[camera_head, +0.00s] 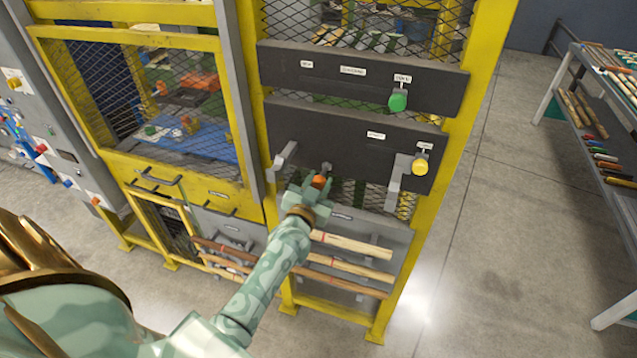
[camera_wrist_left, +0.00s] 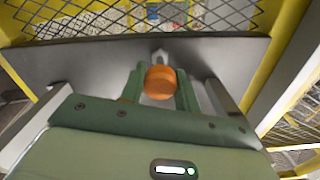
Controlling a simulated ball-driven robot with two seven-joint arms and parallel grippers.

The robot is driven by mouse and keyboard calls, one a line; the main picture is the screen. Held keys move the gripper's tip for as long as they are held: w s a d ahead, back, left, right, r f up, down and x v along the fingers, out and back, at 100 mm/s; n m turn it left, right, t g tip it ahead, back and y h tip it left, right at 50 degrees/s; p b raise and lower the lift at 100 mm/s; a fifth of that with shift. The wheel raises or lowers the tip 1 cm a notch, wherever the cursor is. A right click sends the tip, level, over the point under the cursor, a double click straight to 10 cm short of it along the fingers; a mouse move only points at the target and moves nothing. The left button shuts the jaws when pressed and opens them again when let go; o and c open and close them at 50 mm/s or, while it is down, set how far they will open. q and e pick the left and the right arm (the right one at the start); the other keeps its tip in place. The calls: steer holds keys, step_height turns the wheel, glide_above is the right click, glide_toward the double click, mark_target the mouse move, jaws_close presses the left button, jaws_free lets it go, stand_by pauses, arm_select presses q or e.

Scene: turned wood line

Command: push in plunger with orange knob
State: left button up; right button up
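The orange knob (camera_head: 319,181) is at the end of a plunger on the lower dark panel (camera_head: 345,140) of the yellow-framed machine. My left gripper (camera_head: 318,186) reaches it from below, with one finger on each side. In the left wrist view the orange knob (camera_wrist_left: 160,82) fills the gap between the fingers, and they appear closed on its sides. A short grey rod (camera_wrist_left: 160,57) shows behind the knob, running to the dark panel. My right gripper is in neither view.
A green knob (camera_head: 397,100) sits on the upper panel and a yellow knob (camera_head: 420,167) on the right of the lower one. Grey brackets (camera_head: 285,158) stick out beside the plunger. Wooden rods (camera_head: 350,244) lie below. Open floor (camera_head: 500,220) is on the right.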

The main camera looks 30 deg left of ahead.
mark_target(323, 174)
arm_select(q)
jaws_close()
steer(key=x, duration=0.3)
steer(key=shift+w+b, duration=0.15)
steer(key=shift+b, duration=0.15)
steer(key=shift+r, duration=0.1)
steer(key=o, duration=0.9)
jaws_free()
steer(key=shift+o, duration=0.3)
steer(key=shift+w, duration=0.1)
steer(key=p+v, duration=0.1)
steer(key=v, duration=1.5)
steer(key=shift+a, duration=0.1)
